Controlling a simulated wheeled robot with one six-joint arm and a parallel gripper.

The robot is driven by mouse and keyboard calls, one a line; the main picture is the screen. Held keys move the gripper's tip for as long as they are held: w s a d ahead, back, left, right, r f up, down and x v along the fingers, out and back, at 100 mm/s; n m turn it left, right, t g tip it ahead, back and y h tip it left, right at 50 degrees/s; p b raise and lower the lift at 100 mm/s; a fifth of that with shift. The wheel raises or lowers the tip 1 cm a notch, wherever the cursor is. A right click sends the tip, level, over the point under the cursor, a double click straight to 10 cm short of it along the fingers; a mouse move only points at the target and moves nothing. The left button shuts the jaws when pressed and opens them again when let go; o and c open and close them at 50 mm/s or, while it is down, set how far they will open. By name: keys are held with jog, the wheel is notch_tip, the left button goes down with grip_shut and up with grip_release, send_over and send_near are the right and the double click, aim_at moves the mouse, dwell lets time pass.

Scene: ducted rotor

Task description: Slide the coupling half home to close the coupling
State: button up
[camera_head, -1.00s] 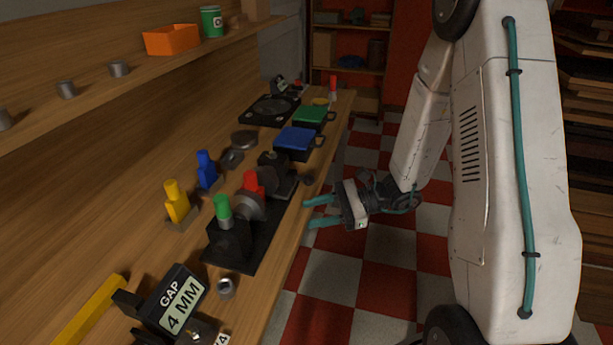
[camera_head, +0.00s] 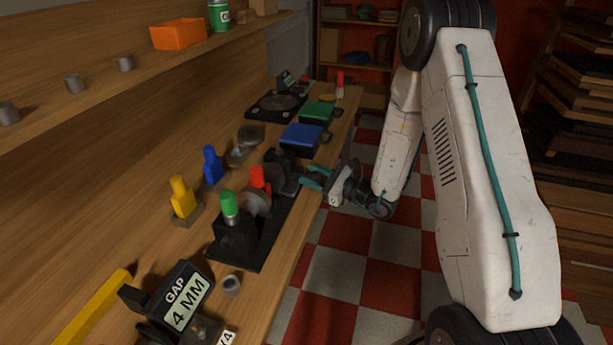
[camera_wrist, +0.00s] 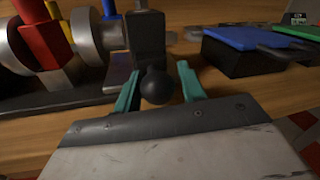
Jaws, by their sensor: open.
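The coupling stands on a dark base plate (camera_head: 245,250) at the bench's front edge. In the wrist view a steel disc (camera_wrist: 88,36) sits beside a dark upright block (camera_wrist: 147,42), and a second steel disc (camera_wrist: 22,48) shows at left. A gap separates the discs, with a red-topped part (camera_wrist: 38,14) at the left one. A black ball knob (camera_wrist: 156,88) projects from the block's front. My gripper (camera_wrist: 158,84) is open, with its teal fingers on either side of the knob. I cannot tell whether they touch it. In the head view my gripper (camera_head: 313,177) reaches the coupling's far end.
Blue (camera_head: 303,134) and green (camera_head: 318,111) lidded boxes lie beyond the coupling. Yellow (camera_head: 181,198) and blue (camera_head: 212,165) handled pieces stand behind it. A gauge reading "GAP 4 MM" (camera_head: 186,301) is in front. The aisle floor (camera_head: 360,285) is clear.

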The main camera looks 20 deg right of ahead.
aim_at(291, 178)
jog(key=shift+w+a, duration=0.35)
jog(key=shift+a, duration=0.05)
grip_shut()
jog(key=shift+s+a, duration=0.55)
jog(key=shift+s, duration=0.2)
jog(key=shift+s+a, duration=0.5)
jog(key=shift+s, duration=0.2)
grip_release()
